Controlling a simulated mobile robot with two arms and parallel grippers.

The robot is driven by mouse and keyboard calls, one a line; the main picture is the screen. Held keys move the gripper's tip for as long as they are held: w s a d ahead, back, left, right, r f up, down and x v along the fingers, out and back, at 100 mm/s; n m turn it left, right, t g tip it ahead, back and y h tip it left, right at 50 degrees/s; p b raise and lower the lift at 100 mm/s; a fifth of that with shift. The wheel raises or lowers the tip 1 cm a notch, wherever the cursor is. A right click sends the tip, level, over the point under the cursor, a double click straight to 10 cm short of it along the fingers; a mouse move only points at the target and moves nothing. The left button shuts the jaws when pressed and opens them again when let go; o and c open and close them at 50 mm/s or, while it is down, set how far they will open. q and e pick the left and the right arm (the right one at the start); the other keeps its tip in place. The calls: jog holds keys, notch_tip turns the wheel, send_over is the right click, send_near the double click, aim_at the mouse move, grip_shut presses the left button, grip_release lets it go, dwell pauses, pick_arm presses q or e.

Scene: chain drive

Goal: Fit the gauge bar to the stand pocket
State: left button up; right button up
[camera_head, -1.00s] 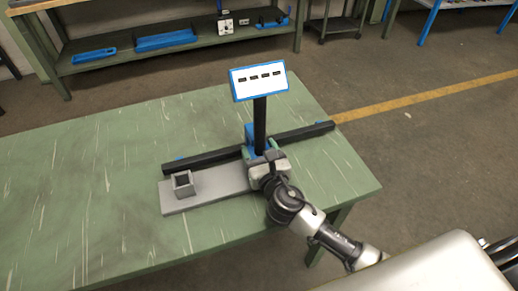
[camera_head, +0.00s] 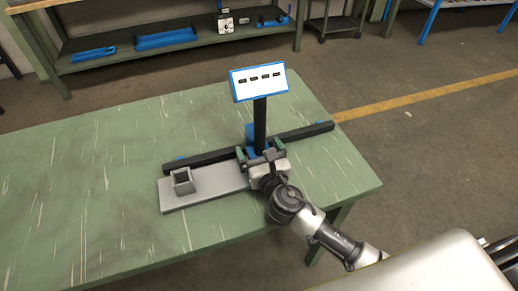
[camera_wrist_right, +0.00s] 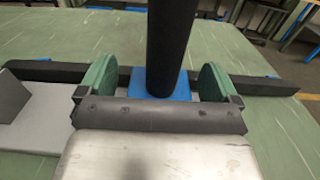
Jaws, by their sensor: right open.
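A long black bar (camera_head: 205,158) lies across the table with small blue pieces by its ends; it also shows in the wrist view (camera_wrist_right: 262,85). An upright black post (camera_head: 260,122) with a blue foot (camera_wrist_right: 136,84) carries a white sign. I cannot tell for sure which black piece is the gauge bar. A grey plate (camera_head: 222,181) with a square, open-topped grey pocket (camera_head: 183,184) lies in front. My right gripper (camera_head: 258,149) is open; in the wrist view its green fingers stand either side of the post (camera_wrist_right: 172,45), with visible gaps. My left gripper is out of view.
The blue-framed white sign (camera_head: 259,82) stands above my right gripper. The green table (camera_head: 100,180) is clear at the left and right. A shelf bench (camera_head: 185,52) with blue trays stands farther back, across the floor.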

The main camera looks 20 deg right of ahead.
jog(key=shift+f, duration=0.3)
jog(key=s, duration=0.7)
jog(key=s+b, duration=0.1)
jog(key=s, duration=0.3)
jog(key=shift+d+r, duration=0.2)
jog(key=shift+r, duration=0.05)
jog(key=shift+w, duration=0.1)
